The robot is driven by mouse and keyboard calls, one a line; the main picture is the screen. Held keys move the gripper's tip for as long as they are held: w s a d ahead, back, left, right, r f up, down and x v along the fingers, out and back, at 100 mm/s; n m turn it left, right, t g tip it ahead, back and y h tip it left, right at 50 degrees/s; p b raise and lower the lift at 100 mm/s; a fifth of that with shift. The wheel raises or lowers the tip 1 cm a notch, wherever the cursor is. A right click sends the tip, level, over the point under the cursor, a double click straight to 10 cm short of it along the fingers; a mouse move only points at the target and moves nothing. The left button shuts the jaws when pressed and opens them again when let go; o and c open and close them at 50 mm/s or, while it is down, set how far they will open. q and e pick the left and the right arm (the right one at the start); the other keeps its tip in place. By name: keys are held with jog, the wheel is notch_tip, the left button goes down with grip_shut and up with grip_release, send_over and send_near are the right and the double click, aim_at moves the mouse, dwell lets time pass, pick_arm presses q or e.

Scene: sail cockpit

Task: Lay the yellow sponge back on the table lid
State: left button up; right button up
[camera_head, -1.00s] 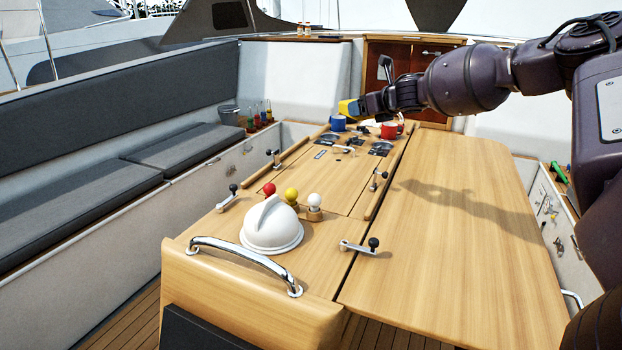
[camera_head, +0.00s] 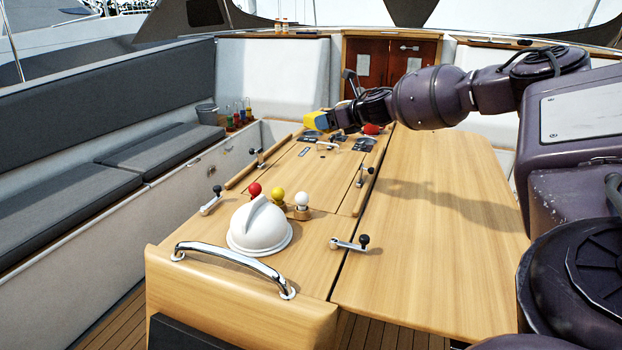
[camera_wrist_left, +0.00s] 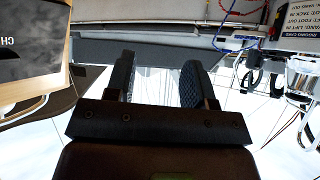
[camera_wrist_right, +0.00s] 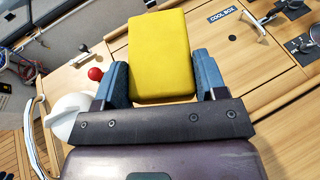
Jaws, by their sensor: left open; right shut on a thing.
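The yellow sponge (camera_head: 315,121) is held at the far end of the wooden table. It shows large in the right wrist view (camera_wrist_right: 160,55), between two blue-grey fingers. My right gripper (camera_head: 328,120) is shut on it and holds it over the table lid (camera_head: 312,176); the gap below the sponge cannot be judged exactly. My left gripper (camera_wrist_left: 160,82) shows only in its own wrist view, open, with nothing between its fingers.
A white dome (camera_head: 260,228) stands at the near end, beside red (camera_head: 255,189), yellow (camera_head: 277,194) and white (camera_head: 302,199) knobs. The right table leaf (camera_head: 440,230) is bare.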

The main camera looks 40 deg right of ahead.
notch_tip(320, 180, down, 6)
jog(key=b, duration=0.6)
send_over(329, 192)
notch_tip(329, 192, down, 6)
jog(key=shift+f, duration=2.2)
pick_arm(q)
jog(key=shift+g, duration=0.3)
jog(key=shift+w+d+f, duration=0.1)
jog(key=shift+d+f, duration=0.1)
jog(key=shift+f, duration=1.25)
jog(key=shift+w+d+f, duration=0.1)
jog(key=shift+d+f, duration=0.05)
jog(key=shift+f, duration=1.3)
pick_arm(e)
jog(key=shift+f, duration=1.6)
jog(key=shift+f, duration=0.1)
pick_arm(q)
jog(key=shift+a, duration=0.1)
pick_arm(e)
jog(key=o, duration=1)
jog(key=shift+w, duration=0.1)
